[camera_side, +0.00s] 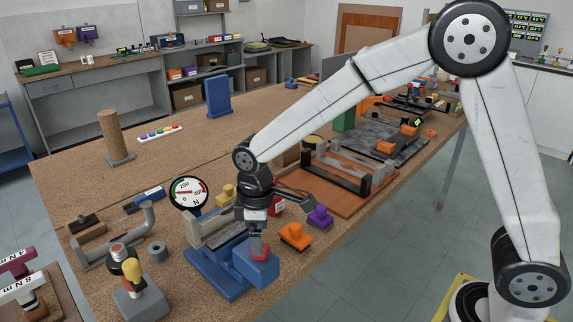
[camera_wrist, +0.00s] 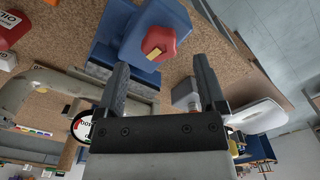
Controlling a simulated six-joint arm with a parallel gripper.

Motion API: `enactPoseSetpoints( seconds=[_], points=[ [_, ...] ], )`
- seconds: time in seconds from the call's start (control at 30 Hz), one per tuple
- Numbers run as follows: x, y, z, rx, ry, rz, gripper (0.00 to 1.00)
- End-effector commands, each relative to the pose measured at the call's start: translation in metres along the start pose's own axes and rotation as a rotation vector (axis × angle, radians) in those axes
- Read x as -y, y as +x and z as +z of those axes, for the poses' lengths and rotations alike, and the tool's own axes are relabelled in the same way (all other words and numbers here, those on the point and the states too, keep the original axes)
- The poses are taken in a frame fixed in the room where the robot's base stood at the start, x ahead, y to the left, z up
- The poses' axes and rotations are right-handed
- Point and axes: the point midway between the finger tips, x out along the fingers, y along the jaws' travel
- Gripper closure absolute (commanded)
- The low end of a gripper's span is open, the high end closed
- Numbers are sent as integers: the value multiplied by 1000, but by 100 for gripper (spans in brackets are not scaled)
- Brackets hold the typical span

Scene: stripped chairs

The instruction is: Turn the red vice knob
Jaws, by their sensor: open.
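The red vice knob (camera_side: 260,254) sits on top of the blue vice (camera_side: 215,277) at the front of the bench. In the wrist view the red knob (camera_wrist: 158,43) has a small yellow mark and lies on the blue block of the vice (camera_wrist: 135,45). My gripper (camera_side: 258,243) points down right over the knob in the side view. In the wrist view my gripper (camera_wrist: 162,64) has its fingers spread apart, with the knob just past the fingertips and roughly between their lines. I cannot tell whether either finger touches it.
An orange block (camera_side: 295,236) and a purple block (camera_side: 320,216) stand right of the vice. A round gauge (camera_side: 188,193) stands behind it. The bench's front edge is close by.

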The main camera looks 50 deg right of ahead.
Motion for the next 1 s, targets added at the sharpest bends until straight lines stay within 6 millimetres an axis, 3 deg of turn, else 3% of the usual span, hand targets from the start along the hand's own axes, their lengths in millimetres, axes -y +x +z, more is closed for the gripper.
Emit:
enactPoseSetpoints(
  seconds=[0.3,0.67,0.93,0.97,1.0],
  points=[
    [0,31,0,1,0,-1,11],
    [0,34,0,0,0,0,11],
    [0,34,0,0,0,0,93],
    [0,34,0,0,0,0,100],
    [0,34,0,0,0,0,100]
  ],
)
